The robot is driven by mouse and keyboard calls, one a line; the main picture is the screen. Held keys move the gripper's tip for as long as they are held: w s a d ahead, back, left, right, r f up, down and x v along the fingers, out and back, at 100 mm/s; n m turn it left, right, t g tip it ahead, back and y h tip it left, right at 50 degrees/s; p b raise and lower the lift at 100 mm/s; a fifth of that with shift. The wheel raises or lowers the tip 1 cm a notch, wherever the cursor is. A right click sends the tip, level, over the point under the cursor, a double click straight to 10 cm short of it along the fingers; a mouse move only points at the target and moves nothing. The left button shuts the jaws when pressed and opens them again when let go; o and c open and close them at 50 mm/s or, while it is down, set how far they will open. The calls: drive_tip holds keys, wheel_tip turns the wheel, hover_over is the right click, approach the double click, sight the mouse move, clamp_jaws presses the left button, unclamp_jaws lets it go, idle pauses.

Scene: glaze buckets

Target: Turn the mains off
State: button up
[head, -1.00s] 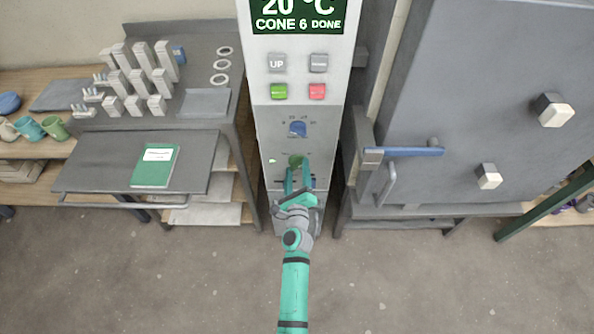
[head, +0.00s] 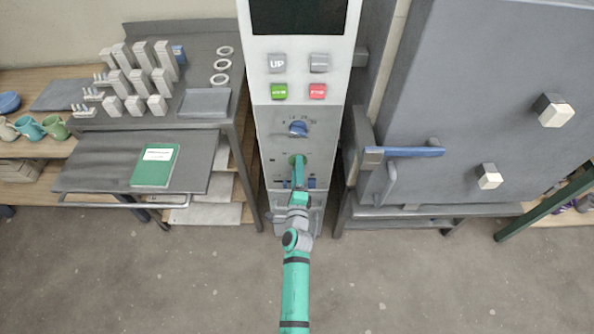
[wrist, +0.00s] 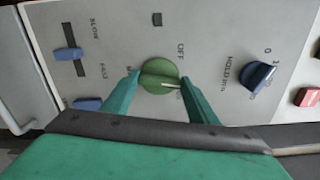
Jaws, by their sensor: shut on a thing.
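The green mains knob (head: 297,160) is on the lower front of the grey control column (head: 268,130). In the wrist view my gripper (wrist: 160,84) is shut on the knob, one teal finger on each side. The display (head: 299,16) on the column is blank and dark.
A blue dial (head: 298,129) sits above the knob, with green (head: 279,91) and red (head: 317,91) buttons higher up. Blue sliders (wrist: 67,54) are beside it in the wrist view. The kiln door (head: 470,100) with its blue-handled latch (head: 405,152) stands right, a shelf table (head: 80,175) left.

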drive_tip(key=n, duration=1.1)
drive_tip(key=shift+f, duration=0.15)
idle(0.5)
drive_tip(key=o, duration=1)
drive_tip(key=shift+o, duration=0.2)
drive_tip(key=shift+s, duration=0.15)
drive_tip(key=s, duration=1)
drive_tip(key=shift+s, duration=0.3)
